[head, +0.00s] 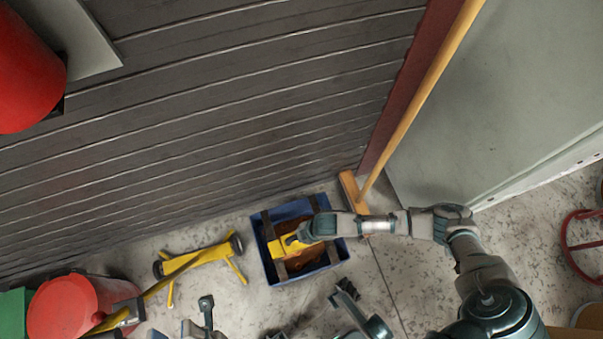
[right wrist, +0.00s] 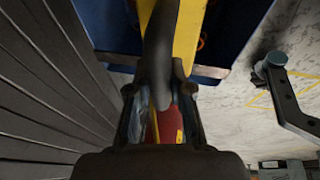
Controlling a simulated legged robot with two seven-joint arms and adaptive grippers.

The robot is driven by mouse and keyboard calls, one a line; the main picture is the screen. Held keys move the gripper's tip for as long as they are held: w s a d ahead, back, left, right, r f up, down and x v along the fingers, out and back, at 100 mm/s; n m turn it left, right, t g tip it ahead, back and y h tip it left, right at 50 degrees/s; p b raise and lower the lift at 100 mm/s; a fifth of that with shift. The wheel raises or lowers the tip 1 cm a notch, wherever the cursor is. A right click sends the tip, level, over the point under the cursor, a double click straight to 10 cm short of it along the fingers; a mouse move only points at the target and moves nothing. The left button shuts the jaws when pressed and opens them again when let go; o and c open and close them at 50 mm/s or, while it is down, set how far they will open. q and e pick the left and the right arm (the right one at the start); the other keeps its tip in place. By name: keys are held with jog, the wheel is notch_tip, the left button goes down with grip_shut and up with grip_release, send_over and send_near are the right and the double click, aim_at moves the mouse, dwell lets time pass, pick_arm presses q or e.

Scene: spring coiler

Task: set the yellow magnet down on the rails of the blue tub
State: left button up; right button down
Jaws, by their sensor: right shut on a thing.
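The blue tub (head: 336,246) sits on the floor by the slatted wall, with two dark rails (head: 315,204) across it and brown contents inside. The yellow magnet (head: 276,248) is over the tub, near its left rail. I cannot tell whether it touches the rails. My right gripper (head: 303,233) reaches in from the right and is shut on the magnet, partly hiding it. In the right wrist view, the yellow magnet (right wrist: 188,35) extends beyond the gripper (right wrist: 158,95), with a dark curved handle between the fingers. The blue tub (right wrist: 232,30) shows behind.
A yellow stand (head: 200,262) with dark wheels is left of the tub. A red bucket (head: 65,306) stands at the lower left. A broom (head: 425,90) leans by the grey panel, its head (head: 352,190) near the tub's upper right corner.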

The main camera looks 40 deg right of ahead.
jog(key=shift+w+a+f, duration=0.1)
jog(key=shift+f, duration=0.1)
dwell(0.7)
jog(key=c, duration=1)
grip_release()
jog(key=shift+f, duration=0.1)
jog(key=v, duration=1.2)
